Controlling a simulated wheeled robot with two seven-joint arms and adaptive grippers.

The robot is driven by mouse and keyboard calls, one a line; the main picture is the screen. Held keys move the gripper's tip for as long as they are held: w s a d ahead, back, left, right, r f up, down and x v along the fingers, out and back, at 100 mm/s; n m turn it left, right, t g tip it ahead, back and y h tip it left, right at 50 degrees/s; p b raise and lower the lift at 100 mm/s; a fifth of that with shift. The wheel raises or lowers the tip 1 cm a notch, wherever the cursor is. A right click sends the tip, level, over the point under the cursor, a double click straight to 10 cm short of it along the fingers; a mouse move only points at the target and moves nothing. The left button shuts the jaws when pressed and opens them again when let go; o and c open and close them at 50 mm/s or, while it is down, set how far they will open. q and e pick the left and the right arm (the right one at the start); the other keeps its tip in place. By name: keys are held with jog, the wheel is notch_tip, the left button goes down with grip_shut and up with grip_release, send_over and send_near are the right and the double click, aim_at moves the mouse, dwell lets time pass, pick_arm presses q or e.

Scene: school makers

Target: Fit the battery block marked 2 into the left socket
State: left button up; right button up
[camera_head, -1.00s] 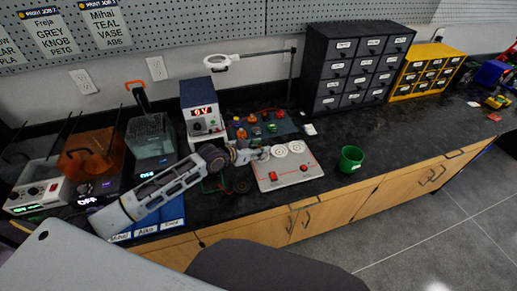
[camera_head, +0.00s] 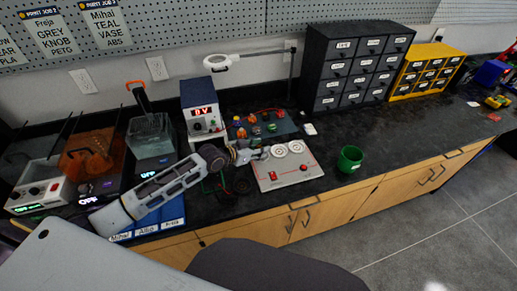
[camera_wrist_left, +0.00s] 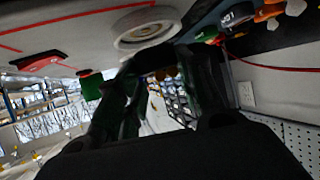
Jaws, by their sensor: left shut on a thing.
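The white board (camera_head: 290,172) with red lines lies on the black counter. It has two round white sockets, the left socket (camera_head: 279,151) and the right socket (camera_head: 297,147). My left gripper (camera_head: 264,154) is at the left edge of the left socket, shut on a small block. In the left wrist view the gripper (camera_wrist_left: 155,68) has its fingertips beside a round white socket (camera_wrist_left: 148,30). The block is mostly hidden by the dark fingers, and no number on it can be read. I cannot tell whether it touches the socket. My right gripper is not in view.
A power supply (camera_head: 203,112) stands behind my left arm. A dark mat (camera_head: 285,127) with several coloured parts lies behind the board. A green cup (camera_head: 350,159) stands right of it. Drawer cabinets (camera_head: 355,65) stand at the back. The counter right of the cup is clear.

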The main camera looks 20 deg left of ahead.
pick_arm(q)
jog(key=shift+f+b, duration=0.4)
jog(key=shift+f, duration=0.3)
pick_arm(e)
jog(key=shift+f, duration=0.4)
pick_arm(q)
jog(key=o, duration=1)
jog(key=shift+c, duration=0.2)
jog(key=shift+f, duration=0.1)
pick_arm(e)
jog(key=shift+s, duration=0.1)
pick_arm(q)
jog(key=shift+p+v, duration=2.35)
jog(key=shift+v, duration=0.45)
jog(key=p+v, duration=0.4)
jog(key=v, duration=0.1)
jog(key=shift+s+p, duration=0.2)
jog(key=shift+p, duration=0.15)
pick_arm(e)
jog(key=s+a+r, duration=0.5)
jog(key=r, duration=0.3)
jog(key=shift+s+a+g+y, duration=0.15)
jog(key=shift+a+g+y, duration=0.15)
